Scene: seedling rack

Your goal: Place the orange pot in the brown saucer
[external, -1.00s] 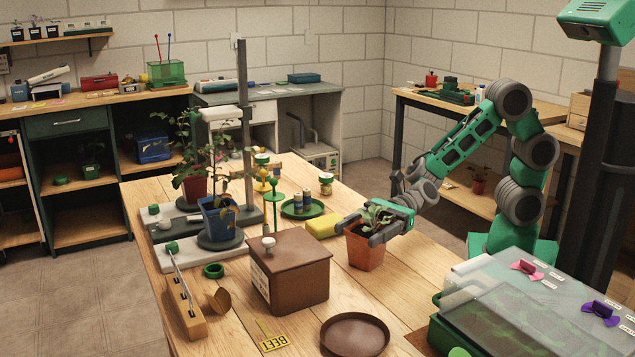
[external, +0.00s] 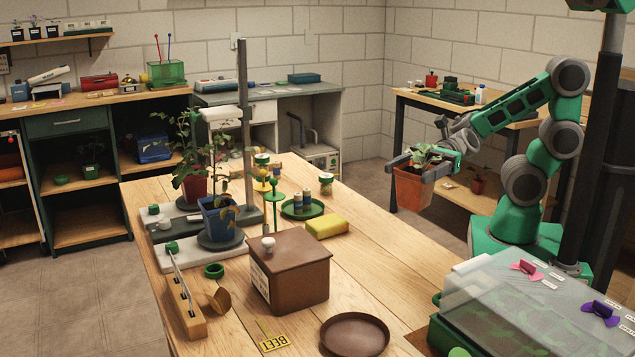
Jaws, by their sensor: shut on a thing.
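The orange pot (external: 411,190) holds a small leafy seedling. My gripper (external: 420,164) is shut on it around its upper part and holds it upright in the air, off the right edge of the wooden table as seen here. The brown saucer (external: 355,336) is a round shallow dish at the near end of the table. It looks empty and lies well below and to the left of the pot in the picture.
A brown box (external: 290,272) with a knob stands left of the saucer. A yellow BEET label (external: 272,338) lies beside the saucer. A clear-lidded green propagator (external: 530,300) stands at the right. A yellow sponge (external: 327,226) lies behind the box, with bare tabletop in front of it.

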